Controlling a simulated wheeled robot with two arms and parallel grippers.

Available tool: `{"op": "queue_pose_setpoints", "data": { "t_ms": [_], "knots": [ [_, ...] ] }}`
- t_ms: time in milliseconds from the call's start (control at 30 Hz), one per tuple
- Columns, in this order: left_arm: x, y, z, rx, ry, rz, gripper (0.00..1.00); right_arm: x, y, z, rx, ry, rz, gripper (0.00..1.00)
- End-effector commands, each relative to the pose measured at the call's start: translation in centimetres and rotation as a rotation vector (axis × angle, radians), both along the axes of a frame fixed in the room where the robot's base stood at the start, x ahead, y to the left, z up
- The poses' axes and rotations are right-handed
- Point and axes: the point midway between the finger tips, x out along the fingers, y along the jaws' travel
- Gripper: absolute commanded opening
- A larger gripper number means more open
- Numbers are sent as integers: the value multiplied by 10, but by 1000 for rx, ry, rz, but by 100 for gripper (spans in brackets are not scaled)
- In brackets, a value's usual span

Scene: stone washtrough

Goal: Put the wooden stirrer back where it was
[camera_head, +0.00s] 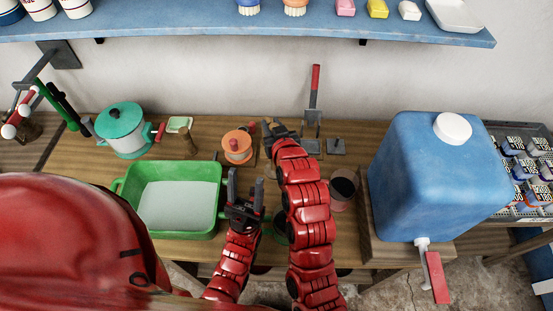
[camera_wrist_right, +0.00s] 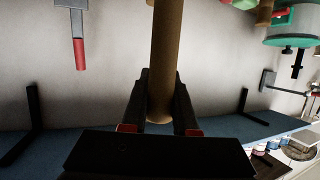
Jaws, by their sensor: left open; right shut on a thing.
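The wooden stirrer (camera_wrist_right: 167,45) is a plain brown rod in the right wrist view, running from the top edge down between the fingers, its rounded end near the palm. My right gripper (camera_wrist_right: 162,82) is shut on it. In the head view my right gripper (camera_head: 269,127) is above the back of the wooden table, beside an orange lidded pot (camera_head: 237,148); the stirrer cannot be made out clearly there. My left gripper (camera_head: 245,192) is open and empty, right of the green basin (camera_head: 119,186) with pale contents.
A teal pot (camera_head: 121,128) stands back left. A cup with dark contents (camera_head: 343,184) and a big blue canister (camera_head: 420,180) stand right of my right arm. A red-handled scraper (camera_head: 315,80) is upright near the wall. A blue shelf (camera_head: 200,24) runs overhead.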

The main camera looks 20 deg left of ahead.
Motion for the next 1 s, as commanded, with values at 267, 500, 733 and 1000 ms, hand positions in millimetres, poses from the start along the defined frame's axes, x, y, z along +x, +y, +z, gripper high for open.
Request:
{"op": "queue_pose_setpoints", "data": {
  "t_ms": [267, 500, 733, 1000],
  "knots": [
    [0, 0, -17, 0, 0, 0, 52, 0, -1, -53, -1, 3, -1, 0],
    [0, 0, -27, 0, 0, 0, 52, 0, 0, -85, -2, 2, 0, 0],
    [0, 0, -26, 0, 0, 0, 52, 0, 0, -87, -1, 1, 0, 0],
    [0, 0, -28, 0, 0, 0, 52, 0, 0, -90, -1, 2, 0, 44]
  ]
}}
